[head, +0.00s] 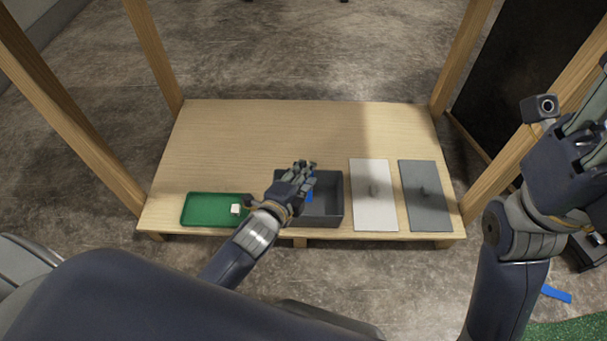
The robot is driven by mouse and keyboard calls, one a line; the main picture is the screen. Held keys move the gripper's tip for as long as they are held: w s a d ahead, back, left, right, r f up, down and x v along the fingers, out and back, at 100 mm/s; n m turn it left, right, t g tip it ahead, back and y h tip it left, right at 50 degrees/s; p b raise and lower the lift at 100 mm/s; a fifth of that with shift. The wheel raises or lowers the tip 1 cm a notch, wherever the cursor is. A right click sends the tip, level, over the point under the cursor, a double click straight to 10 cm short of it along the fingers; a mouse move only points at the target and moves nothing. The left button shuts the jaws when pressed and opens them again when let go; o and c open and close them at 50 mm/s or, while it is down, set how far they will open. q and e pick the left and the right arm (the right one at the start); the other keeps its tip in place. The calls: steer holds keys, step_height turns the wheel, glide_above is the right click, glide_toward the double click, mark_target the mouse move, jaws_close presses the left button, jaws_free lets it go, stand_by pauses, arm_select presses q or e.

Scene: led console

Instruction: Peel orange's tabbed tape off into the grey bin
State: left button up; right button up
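The grey bin (334,208) is an open box at the front middle of the wooden table. My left gripper (303,173) is over the bin's left part, fingers pointing away from me. A blue strip (310,191) shows right beside its fingers, over or inside the bin; I cannot tell whether the fingers hold it. No orange item shows; the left hand and arm hide part of the bin and the table's front. My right gripper (590,120) is raised at the right edge, off the table, partly cut off by the frame.
A green tray (199,211) with a small white block (235,209) lies left of the bin. A white panel (373,212) and a grey panel (427,213), each with a small knob, lie right of it. The table's back half is clear. A blue piece (556,294) lies lower right.

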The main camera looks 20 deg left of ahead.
arm_select(q)
steer(key=v, duration=1.2)
stand_by(0.7)
